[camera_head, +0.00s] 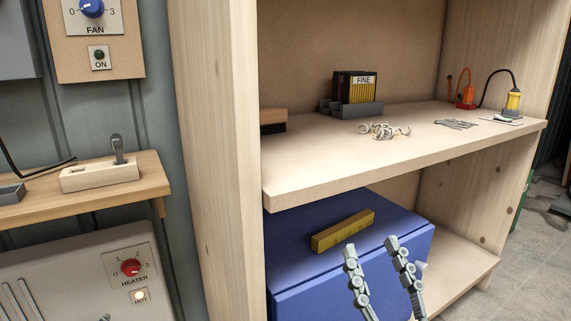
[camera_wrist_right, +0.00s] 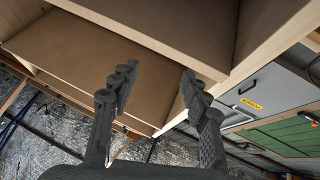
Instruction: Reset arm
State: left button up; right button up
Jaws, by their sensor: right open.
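My right gripper (camera_head: 376,250) is in front of the lower part of the wooden shelf unit, at the bottom of the head view. Its two fingers are apart with nothing between them. In the right wrist view the same gripper (camera_wrist_right: 156,80) shows dark, open and empty, with wooden shelf boards beyond its fingertips.
A blue box (camera_head: 405,236) with a yellow bar (camera_head: 342,231) on top stands in the lower bay, close behind the gripper. The shelf board (camera_head: 330,165) above holds a box marked FINE (camera_head: 355,87), a brush (camera_head: 273,120) and small parts. A heater panel (camera_head: 70,285) stands left.

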jog(key=w+d+f+g+h+p, duration=0.1)
jog(key=d+f+g+h+p, duration=0.15)
jog(key=f+g, duration=0.45)
jog(key=w+d+f+g+h+p, duration=0.1)
jog(key=d+f+g+h+p, duration=0.15)
jog(key=f, duration=0.85)
pick_arm(q)
jog(key=s+d+f+n+g+h+p, duration=0.1)
jog(key=s+d+f+g+h+p, duration=0.1)
jog(key=s, duration=0.8)
jog(key=s+d+f+n+g+h+p, duration=0.1)
jog(key=s+d+g+h+p, duration=0.2)
jog(key=s+d+g, duration=0.4)
jog(key=s+d+h, duration=0.1)
jog(key=s+d, duration=0.1)
jog(key=s, duration=0.2)
jog(key=shift+s+f+n+p, duration=0.25)
jog(key=shift+f+n+p, duration=0.15)
pick_arm(e)
jog(key=s+d+f+m+g+h, duration=0.1)
jog(key=s+d+f+g, duration=0.4)
jog(key=s+f, duration=0.2)
jog(key=s+d+f+m+g+h, duration=0.1)
jog(key=s+d+f+g+h, duration=0.1)
jog(key=s+d+f+g, duration=0.3)
jog(key=s+f, duration=0.2)
jog(key=s, duration=0.2)
jog(key=shift+s+d+f+g, duration=0.2)
jog(key=shift+s+d+g, duration=0.05)
jog(key=shift+d+g, duration=0.1)
